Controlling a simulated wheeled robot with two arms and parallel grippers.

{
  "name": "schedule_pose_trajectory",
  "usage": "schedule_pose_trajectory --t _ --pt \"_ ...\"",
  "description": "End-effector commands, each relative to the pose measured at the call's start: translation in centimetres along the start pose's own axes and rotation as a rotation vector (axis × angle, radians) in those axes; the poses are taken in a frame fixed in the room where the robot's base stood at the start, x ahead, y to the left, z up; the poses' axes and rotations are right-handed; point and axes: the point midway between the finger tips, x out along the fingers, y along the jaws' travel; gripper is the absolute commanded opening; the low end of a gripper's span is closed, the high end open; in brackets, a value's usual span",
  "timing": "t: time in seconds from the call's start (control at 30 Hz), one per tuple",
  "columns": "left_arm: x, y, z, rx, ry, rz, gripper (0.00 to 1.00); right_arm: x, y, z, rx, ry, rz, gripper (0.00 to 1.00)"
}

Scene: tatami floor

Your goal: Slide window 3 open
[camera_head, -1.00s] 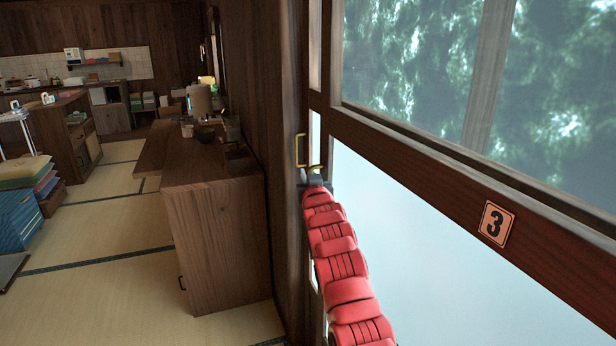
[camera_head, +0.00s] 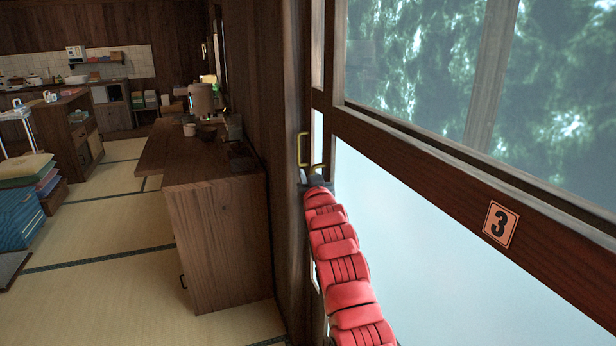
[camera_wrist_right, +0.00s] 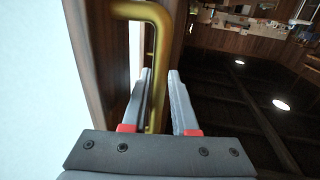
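Window 3 (camera_head: 430,235) fills the right side of the head view, with a dark wooden frame rail, pale lower glass and an orange "3" tag (camera_head: 501,223). My right gripper (camera_head: 317,184) is at the window's left edge, at the end of my red arm. A small brass handle (camera_head: 318,168) shows just above it. In the right wrist view the brass handle (camera_wrist_right: 157,75) passes between the two fingers of my right gripper (camera_wrist_right: 160,75). The fingers stand apart, with a gap beside the bar; firm contact is not visible. My left gripper is not in view.
Another brass handle (camera_head: 302,150) shows on the wood left of the gripper. The tatami floor (camera_head: 110,280) is open to the left, with stacked cushions (camera_head: 22,170) at the far left.

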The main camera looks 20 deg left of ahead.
Motion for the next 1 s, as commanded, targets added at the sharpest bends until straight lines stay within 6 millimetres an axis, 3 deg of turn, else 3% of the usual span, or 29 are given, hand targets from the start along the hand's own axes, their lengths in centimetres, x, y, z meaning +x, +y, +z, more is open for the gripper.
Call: schedule_pose_trajectory --t 0.47,1.0 --pt "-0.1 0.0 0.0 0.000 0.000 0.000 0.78 -5.5 0.1 0.2 0.004 -0.001 0.000 0.27" --pt "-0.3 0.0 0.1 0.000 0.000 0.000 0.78 -14.2 -0.1 0.1 0.004 0.001 -0.003 0.27"
